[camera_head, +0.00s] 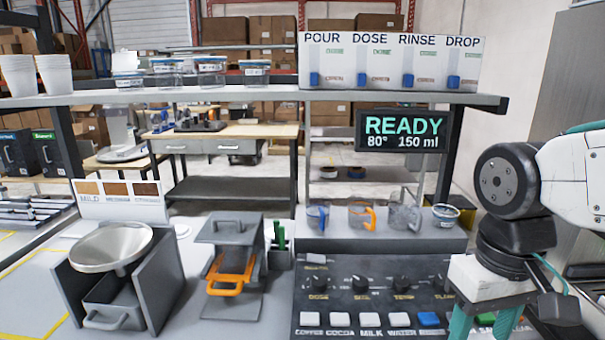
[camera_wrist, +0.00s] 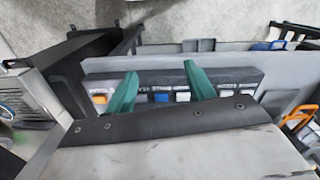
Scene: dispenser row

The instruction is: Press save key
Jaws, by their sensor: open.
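The control panel (camera_head: 375,285) holds a row of keys along its front. Labels COFFEE, COCOA, MILK and WATER read under white keys. A blue key (camera_head: 429,319) follows to their right, and a green patch (camera_head: 486,318) shows further right between my fingers. I cannot tell which key is the save key; my gripper hides part of that end. In the wrist view the panel (camera_wrist: 160,76) shows white keys, the blue key (camera_wrist: 215,96) and an orange key (camera_wrist: 98,98), labels unreadable. My gripper (camera_wrist: 160,70) is open and empty, its teal fingers over the key row. Contact cannot be told.
A shelf with jars and a dispenser box (camera_head: 390,62) is above. A display (camera_head: 404,131) reads READY, 80° and 150 ml. Cups, one a glass jug (camera_head: 403,215), stand behind the panel.

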